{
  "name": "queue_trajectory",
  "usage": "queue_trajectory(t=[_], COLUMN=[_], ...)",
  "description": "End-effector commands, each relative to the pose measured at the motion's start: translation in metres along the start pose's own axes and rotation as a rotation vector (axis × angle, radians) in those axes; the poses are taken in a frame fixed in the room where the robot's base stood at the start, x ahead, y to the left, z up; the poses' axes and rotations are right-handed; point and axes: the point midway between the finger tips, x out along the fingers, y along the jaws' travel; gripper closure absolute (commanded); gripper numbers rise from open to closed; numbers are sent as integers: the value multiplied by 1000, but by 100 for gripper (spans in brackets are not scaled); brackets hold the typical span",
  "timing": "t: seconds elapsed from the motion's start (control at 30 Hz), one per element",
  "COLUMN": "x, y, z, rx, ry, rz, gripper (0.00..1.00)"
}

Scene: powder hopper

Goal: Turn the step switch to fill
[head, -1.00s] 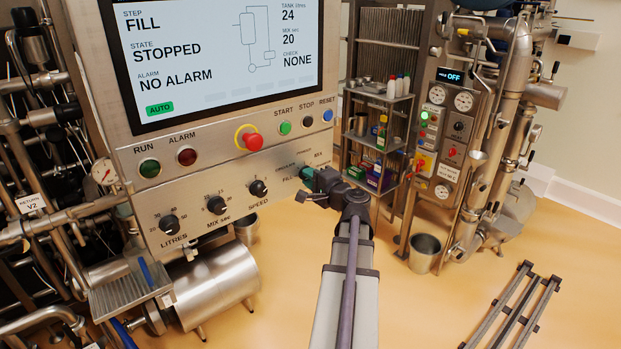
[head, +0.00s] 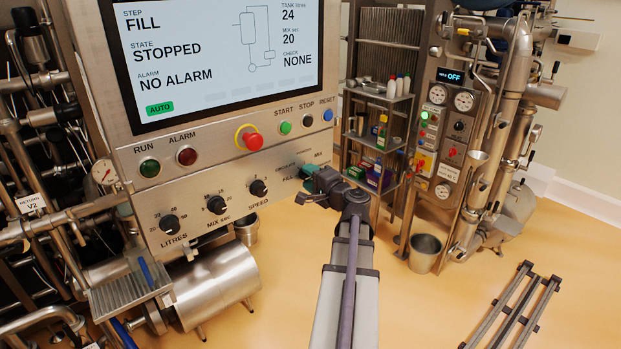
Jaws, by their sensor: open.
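The control panel (head: 225,190) fills the upper left. Its screen (head: 220,50) reads STEP FILL, STATE STOPPED, NO ALARM. The step switch sits at the panel's right end, below the start and stop buttons; its knob is hidden behind my gripper. Parts of its labels (head: 287,178) show, with FILL at the left and MIX at the upper right. My gripper (head: 308,190) is at that corner of the panel, in front of the switch. Its jaws are open, with one dark finger visible toward the left. I cannot tell whether it touches the knob.
Knobs for litres (head: 169,224), mix seconds (head: 217,204) and speed (head: 258,188) lie left of my gripper. A red emergency button (head: 251,140) is above. A shelf (head: 380,130) with bottles and a steel bucket (head: 425,252) stand to the right. The floor at the lower right holds a rack (head: 512,305).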

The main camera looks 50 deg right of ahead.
Motion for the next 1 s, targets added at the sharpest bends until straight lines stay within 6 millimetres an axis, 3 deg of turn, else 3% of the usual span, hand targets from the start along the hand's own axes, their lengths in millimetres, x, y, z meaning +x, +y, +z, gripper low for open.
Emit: queue_trajectory(t=[0.23,0.5,0.63,1.0], x=[-13,-79,-101,-108], y=[0,0,0,0], z=[0,1,1,0], rx=[0,0,0,0], ry=[2,4,2,0], rz=[0,0,0,0], gripper=[57,57,57,57])
